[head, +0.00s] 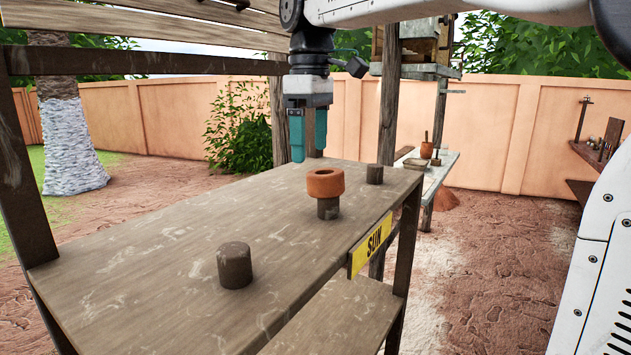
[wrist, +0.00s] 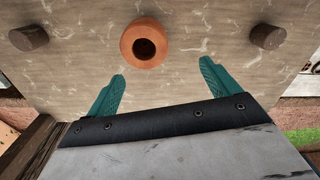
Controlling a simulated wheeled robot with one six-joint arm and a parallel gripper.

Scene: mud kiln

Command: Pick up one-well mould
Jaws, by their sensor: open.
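The one-well mould looks like an orange-brown clay ring (head: 325,183) with a single round hole. In the head view it sits on top of a short dark peg (head: 328,208) on a wooden shelf top. In the wrist view the mould (wrist: 144,43) is near the top centre, its dark hole facing the camera. My gripper (head: 308,155) points down above the shelf, behind and slightly left of the mould. In the wrist view its two teal fingers (wrist: 160,92) are spread apart with nothing between them, and the mould lies beyond their tips.
The shelf top (head: 140,240) carries two bare pegs, one at the front left (head: 234,265) and one at the back right (head: 374,174). A yellow SUN sign (head: 371,243) is on its right edge. Wooden posts and slats stand behind. The shelf's left part is clear.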

